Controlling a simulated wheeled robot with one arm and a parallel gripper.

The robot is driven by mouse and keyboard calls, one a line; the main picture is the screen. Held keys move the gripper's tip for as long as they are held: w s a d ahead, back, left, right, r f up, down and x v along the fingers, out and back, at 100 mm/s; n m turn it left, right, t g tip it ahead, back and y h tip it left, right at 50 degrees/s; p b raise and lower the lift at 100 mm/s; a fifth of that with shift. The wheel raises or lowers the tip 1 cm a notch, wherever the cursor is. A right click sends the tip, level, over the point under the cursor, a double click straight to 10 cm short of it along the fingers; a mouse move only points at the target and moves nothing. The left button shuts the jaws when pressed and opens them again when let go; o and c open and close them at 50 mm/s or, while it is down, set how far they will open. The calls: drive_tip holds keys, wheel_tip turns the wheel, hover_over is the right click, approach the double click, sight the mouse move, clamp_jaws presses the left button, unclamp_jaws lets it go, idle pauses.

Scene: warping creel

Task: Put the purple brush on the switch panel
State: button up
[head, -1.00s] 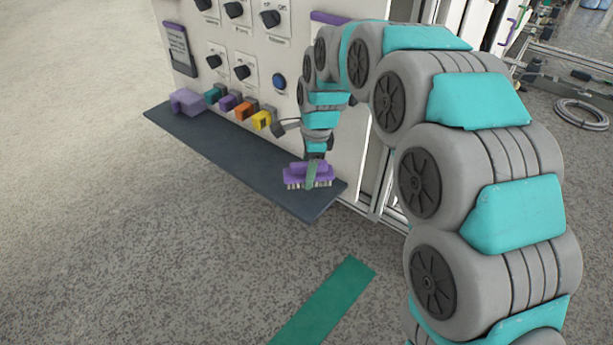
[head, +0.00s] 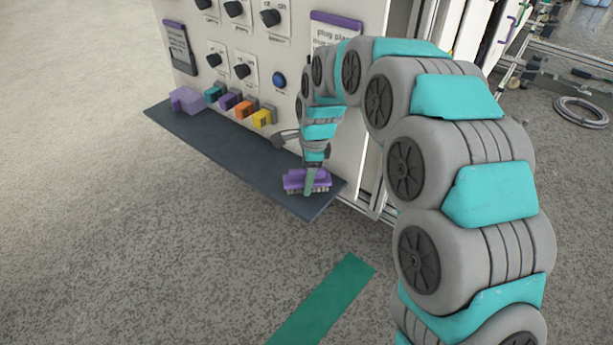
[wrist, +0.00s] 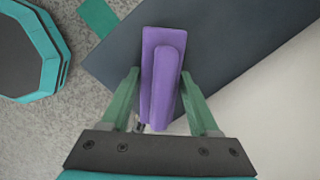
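The purple brush (head: 306,180) has a purple back and handle with pale bristles facing down. It is at the right end of the dark ledge (head: 225,150) along the front of the white switch panel (head: 300,100). My gripper (head: 309,181) points down from above, its green fingers on either side of the brush. The ledge shows behind the brush (wrist: 230,40).
A light purple block (head: 187,100) sits at the ledge's left end. Teal, purple, orange (head: 243,109) and yellow (head: 262,118) pieces line the panel's foot, with black knobs and a blue button (head: 279,80) above. The ledge's middle is clear. A green strip (head: 322,300) marks the floor.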

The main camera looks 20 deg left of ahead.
drive_tip(key=o, duration=0.3)
drive_tip(key=shift+o, duration=0.2)
drive_tip(key=r, duration=0.4)
drive_tip(key=d+r, duration=0.1)
drive_tip(key=r, duration=0.2)
drive_tip(key=r+b, duration=0.1)
drive_tip(key=r, duration=0.3)
drive_tip(key=shift+s+d+r, duration=0.1)
drive_tip(key=shift+d+r, duration=0.15)
drive_tip(key=shift+r, duration=0.1)
drive_tip(key=shift+s+r, duration=0.1)
drive_tip(key=shift+r, duration=0.15)
